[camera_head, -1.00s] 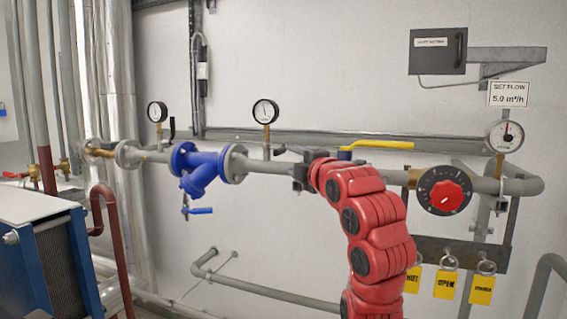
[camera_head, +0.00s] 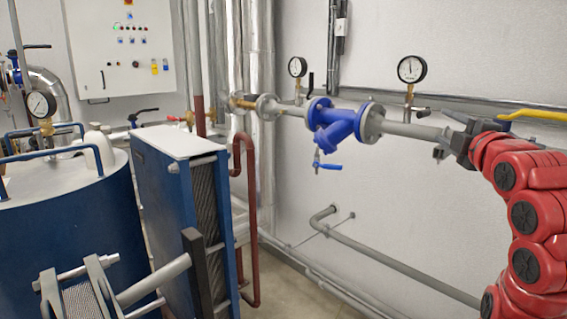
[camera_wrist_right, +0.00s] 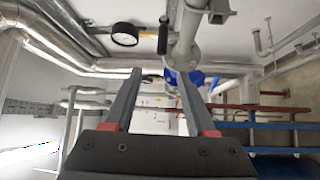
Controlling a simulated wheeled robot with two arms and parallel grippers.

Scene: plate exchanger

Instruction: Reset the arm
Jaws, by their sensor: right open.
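My red right arm comes in from the right edge of the head view and bends up and to the left. Its dark right gripper (camera_head: 451,138) is beside the grey wall pipe (camera_head: 413,130), overlapping it in the picture. I cannot tell from the head view whether they touch. In the right wrist view the two long grey fingers of the right gripper (camera_wrist_right: 158,80) stand apart with nothing between them. The grey pipe and blue valve body show beyond the fingertips. My left gripper is not in view.
A blue strainer (camera_head: 332,124) and two gauges (camera_head: 411,69) sit on the pipe line. A yellow lever (camera_head: 535,115) is above my arm. A blue plate exchanger (camera_head: 165,190), a blue tank (camera_head: 75,225) and a control cabinet (camera_head: 118,50) are at left.

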